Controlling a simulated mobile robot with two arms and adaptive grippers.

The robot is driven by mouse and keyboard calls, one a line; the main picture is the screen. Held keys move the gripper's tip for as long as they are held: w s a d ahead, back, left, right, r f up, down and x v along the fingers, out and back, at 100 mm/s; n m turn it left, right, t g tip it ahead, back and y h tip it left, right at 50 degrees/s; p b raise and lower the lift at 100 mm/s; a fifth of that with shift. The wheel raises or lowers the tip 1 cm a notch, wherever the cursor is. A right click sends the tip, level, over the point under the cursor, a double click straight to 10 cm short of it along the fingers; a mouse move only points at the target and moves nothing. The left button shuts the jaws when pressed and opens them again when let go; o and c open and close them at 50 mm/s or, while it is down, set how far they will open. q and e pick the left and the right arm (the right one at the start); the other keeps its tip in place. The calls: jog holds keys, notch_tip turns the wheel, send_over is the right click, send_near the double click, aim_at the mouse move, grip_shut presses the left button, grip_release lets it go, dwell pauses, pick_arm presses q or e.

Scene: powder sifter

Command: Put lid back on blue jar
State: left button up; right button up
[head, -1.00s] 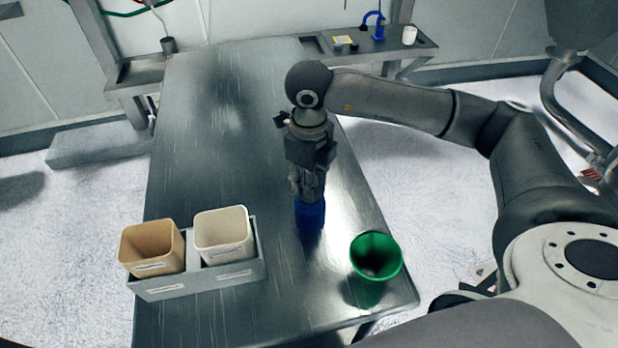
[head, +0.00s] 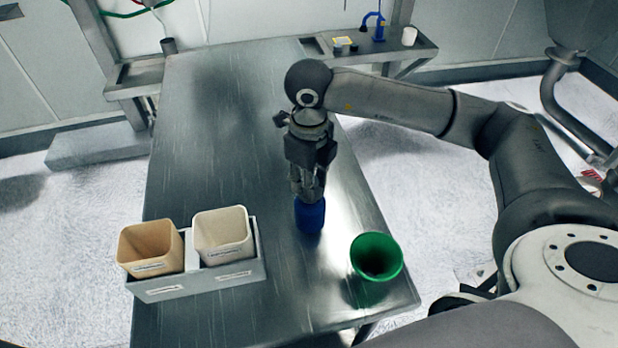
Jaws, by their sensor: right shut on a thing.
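The blue jar (head: 310,219) stands upright on the metal table, right of its middle. My right gripper (head: 308,196) points straight down over the jar, with its fingertips at the top of it. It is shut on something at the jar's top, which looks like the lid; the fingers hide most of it. I cannot tell exactly how the lid sits on the jar. My left gripper is not in view.
A green cup or funnel (head: 376,257) stands to the right of the jar, near the table's right edge. A grey holder (head: 197,280) with a tan bin (head: 151,248) and a white bin (head: 223,236) is at the left. The far part of the table (head: 225,110) is clear.

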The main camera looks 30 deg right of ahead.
jog(key=shift+f+b, duration=0.2)
jog(key=shift+b, duration=0.5)
dwell(0.7)
dwell(0.4)
jog(key=o, duration=0.8)
jog(key=shift+o, duration=0.6)
jog(key=o, duration=0.4)
jog(key=shift+r, duration=0.1)
jog(key=shift+r+p, duration=1.85)
jog(key=shift+r, duration=1.6)
